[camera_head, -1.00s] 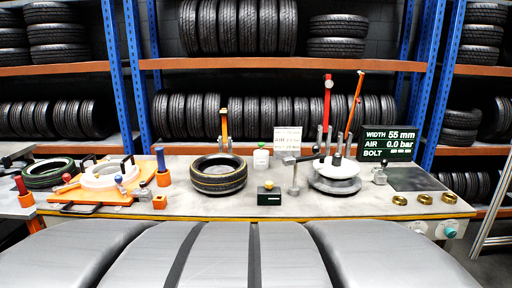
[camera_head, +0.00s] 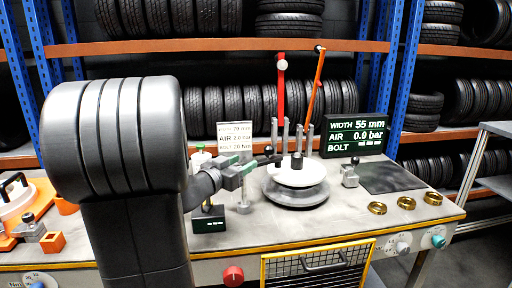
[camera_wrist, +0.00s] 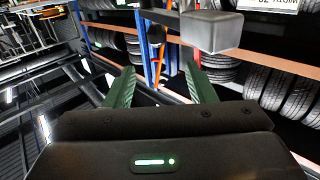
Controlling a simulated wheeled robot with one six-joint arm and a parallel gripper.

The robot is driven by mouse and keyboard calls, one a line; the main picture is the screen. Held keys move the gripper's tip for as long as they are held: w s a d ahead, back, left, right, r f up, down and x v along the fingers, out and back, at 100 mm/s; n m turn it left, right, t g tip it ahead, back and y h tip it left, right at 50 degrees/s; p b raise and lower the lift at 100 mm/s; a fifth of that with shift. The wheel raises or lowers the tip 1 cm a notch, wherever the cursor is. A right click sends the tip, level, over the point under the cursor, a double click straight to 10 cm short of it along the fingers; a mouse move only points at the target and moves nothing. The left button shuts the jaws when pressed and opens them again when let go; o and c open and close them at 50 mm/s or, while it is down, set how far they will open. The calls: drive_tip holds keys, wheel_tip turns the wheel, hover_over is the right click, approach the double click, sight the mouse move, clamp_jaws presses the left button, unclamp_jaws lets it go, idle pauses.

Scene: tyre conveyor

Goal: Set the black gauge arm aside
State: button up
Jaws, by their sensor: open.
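The black gauge arm (camera_head: 266,160) shows in the head view as a short dark bar reaching right over the white disc (camera_head: 297,174). A slim grey post (camera_head: 244,192) stands below its left end. My gripper (camera_head: 238,170) is by the top of that post and partly hides it. In the wrist view my gripper (camera_wrist: 160,66) is open, with two green fingers and nothing between them. A grey block (camera_wrist: 212,32) shows close ahead, up and right of the fingers. I cannot tell whether anything touches it.
Several grey pins stand around the disc, with red (camera_head: 281,100) and orange (camera_head: 314,95) levers behind. A display (camera_head: 356,137) and brass rings (camera_head: 406,203) are on the right. The dark mat (camera_head: 390,177) is clear.

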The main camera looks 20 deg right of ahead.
sight(266, 150)
drive_tip(key=x, duration=1.4)
drive_tip(key=shift+s+r, duration=0.1)
drive_tip(key=shift+s, duration=0.1)
clamp_jaws()
